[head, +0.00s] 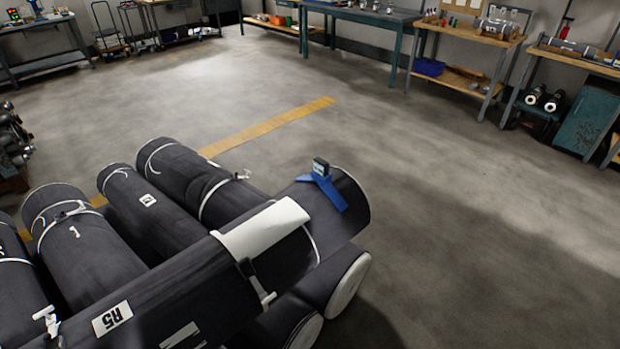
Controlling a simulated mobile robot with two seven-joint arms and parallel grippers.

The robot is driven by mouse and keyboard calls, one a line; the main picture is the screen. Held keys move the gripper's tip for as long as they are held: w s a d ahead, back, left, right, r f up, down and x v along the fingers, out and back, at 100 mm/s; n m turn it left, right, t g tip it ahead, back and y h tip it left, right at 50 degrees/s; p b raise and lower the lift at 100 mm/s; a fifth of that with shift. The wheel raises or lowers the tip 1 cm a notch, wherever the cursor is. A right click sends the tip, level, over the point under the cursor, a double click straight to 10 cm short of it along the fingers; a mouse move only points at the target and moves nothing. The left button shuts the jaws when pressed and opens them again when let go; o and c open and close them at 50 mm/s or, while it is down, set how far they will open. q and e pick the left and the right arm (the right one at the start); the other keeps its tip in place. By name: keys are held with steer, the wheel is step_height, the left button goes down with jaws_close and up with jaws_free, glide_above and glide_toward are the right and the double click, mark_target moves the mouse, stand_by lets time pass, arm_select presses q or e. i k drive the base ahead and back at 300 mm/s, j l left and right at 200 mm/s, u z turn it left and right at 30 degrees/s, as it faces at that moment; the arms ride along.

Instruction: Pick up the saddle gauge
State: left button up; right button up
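The saddle gauge (325,189) is a blue piece with splayed legs and a small dark box on top. It sits on the upper side of a large dark grey roll (190,283), close to the roll's right end. A white band (262,228) wraps the same roll just left of the gauge. The gauge stands apart from any gripper. Neither of my grippers shows in the head view.
Several other dark rolls (150,205) with white straps lie beside and under this one. Open concrete floor (450,200) with a yellow line (268,126) lies beyond. Workbenches (375,14) and a blue bin (429,67) stand along the far wall.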

mark_target(320, 174)
steer(key=i+l+u, duration=0.15)
steer(key=u, duration=0.2)
steer(key=i+l+u, duration=0.15)
steer(key=l+u, duration=0.25)
steer(key=i+l+u, duration=0.15)
steer(key=l, duration=0.3)
steer(key=l+u, duration=0.1)
steer(key=l, duration=0.4)
steer(key=i+l, duration=0.1)
steer(key=l, duration=0.45)
steer(key=i+l+u, duration=0.1)
steer(key=l, duration=0.45)
steer(key=i+l, duration=0.1)
steer(key=l, duration=0.45)
steer(key=i+l, duration=0.1)
steer(key=l, duration=0.45)
steer(key=i+l+u, duration=0.1)
steer(key=l, duration=0.45)
